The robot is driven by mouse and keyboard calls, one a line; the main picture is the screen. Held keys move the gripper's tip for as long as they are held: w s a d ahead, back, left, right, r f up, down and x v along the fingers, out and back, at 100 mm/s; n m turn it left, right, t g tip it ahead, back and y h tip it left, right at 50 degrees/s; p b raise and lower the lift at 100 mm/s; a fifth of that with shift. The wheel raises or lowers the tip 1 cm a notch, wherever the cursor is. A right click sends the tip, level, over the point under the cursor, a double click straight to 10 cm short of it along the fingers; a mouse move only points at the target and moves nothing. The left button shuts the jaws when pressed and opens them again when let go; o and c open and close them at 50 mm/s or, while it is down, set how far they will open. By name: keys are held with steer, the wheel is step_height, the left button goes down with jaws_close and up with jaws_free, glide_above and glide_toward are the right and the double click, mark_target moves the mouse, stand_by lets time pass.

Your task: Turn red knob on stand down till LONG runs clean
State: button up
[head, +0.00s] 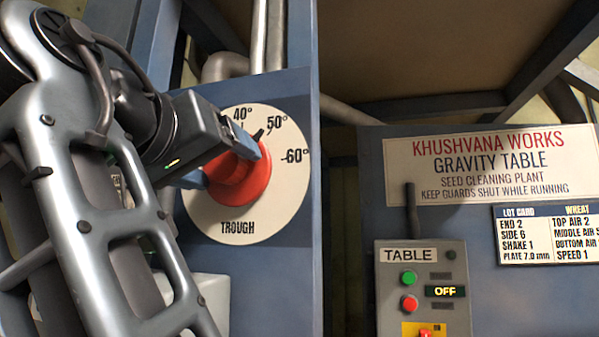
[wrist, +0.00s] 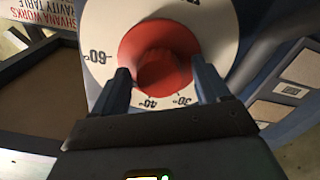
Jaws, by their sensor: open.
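The red knob (head: 240,185) sits on a round white dial (head: 283,200) marked TROUGH, on a blue panel. The marks 40°, 50° and 60° show in the head view. A dark pointer (head: 259,134) stands between 40° and 50°, nearer 50°. My gripper (head: 222,162) is open, its two fingers at the knob. In the wrist view, the knob (wrist: 160,70) lies between the spread fingertips of my gripper (wrist: 163,76); whether they touch it I cannot tell. The 30° mark shows there, and the left finger covers part of the dial. Nothing marked LONG is in view.
To the right, a gravity table sign (head: 490,165) and a lot card (head: 545,235) are on blue machine panels. Below is a TABLE control box (head: 420,300) with green and red buttons and an OFF display. Pipes (head: 265,40) run above the dial.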

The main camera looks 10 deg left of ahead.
steer(key=c, duration=1)
steer(key=shift+c, duration=0.2)
steer(key=n, duration=0.3)
steer(key=shift+n, duration=2.4)
steer(key=o, duration=1)
